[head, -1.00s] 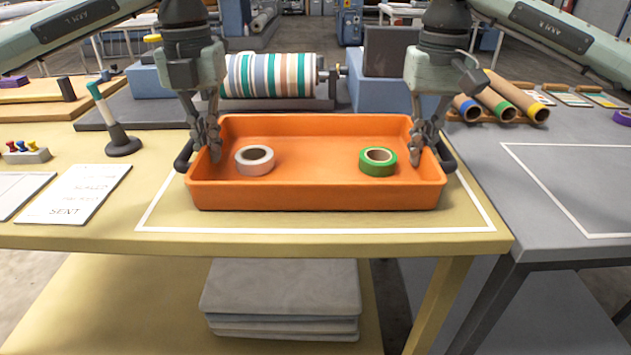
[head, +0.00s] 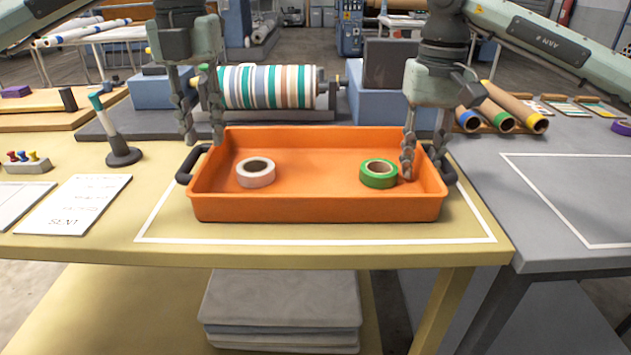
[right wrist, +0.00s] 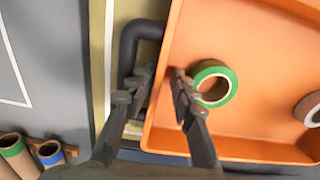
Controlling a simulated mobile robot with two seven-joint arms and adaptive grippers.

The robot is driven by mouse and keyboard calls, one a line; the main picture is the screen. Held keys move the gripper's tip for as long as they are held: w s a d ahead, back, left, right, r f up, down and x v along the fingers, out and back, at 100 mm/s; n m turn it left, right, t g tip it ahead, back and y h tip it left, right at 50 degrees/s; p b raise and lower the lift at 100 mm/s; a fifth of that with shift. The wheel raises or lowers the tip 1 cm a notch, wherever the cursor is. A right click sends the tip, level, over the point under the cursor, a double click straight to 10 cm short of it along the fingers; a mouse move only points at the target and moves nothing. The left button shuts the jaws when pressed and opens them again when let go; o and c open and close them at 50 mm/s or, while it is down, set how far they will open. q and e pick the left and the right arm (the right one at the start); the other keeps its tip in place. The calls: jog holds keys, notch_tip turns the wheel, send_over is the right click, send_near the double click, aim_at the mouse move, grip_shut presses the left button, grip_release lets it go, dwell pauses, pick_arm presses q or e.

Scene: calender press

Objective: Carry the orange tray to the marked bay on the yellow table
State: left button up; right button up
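The orange tray (head: 320,208) rests flat on the yellow table (head: 90,238), its body within the white outline of the marked bay (head: 330,242). A white tape roll (head: 255,173) and a green tape roll (head: 379,174) lie inside it. My left gripper (head: 204,136) is open and empty, above and behind the tray's left handle (head: 188,166). My right gripper (head: 424,164) is open at the tray's right end. In the right wrist view, its fingers (right wrist: 159,88) are apart, one inside the tray wall and one by the black handle (right wrist: 130,42).
A striped roller (head: 268,87) stands behind the tray. A pen stand (head: 122,156), a peg block (head: 28,163) and a printed card (head: 75,205) lie to the left. A grey table (head: 545,190) with another white outline adjoins at right, with cardboard tubes (head: 505,108) behind.

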jog(key=shift+r, duration=0.25)
pick_arm(q)
notch_tip(320, 180, up, 3)
jog(key=shift+f, duration=0.15)
pick_arm(e)
notch_tip(320, 180, up, 12)
jog(key=shift+f, duration=0.25)
pick_arm(q)
jog(key=shift+s, duration=0.1)
pick_arm(e)
jog(key=shift+s+f, duration=0.1)
